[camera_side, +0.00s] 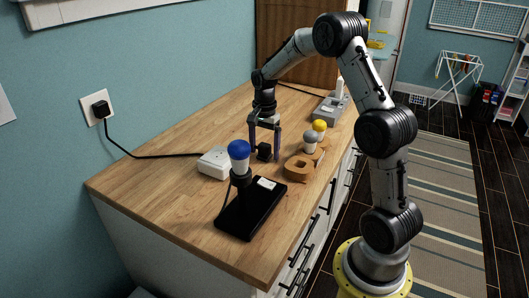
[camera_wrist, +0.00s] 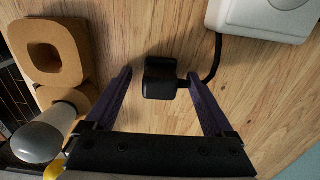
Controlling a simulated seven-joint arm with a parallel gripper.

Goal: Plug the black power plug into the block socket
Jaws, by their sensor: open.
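The black power plug (camera_side: 264,152) stands on the wooden counter, between the fingers of my gripper (camera_side: 265,157) in the side view. The block socket (camera_side: 215,162) lies left of my gripper in the side view. Its socket face is not clear in either view. My gripper is open and holds nothing.
A black base (camera_side: 250,208) with a blue-topped bulb (camera_side: 239,157) stands in front of the block. A wooden holder (camera_side: 298,168) and grey and yellow bulbs (camera_side: 319,128) stand right of my gripper. A wall outlet (camera_side: 98,108) feeds a black cord.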

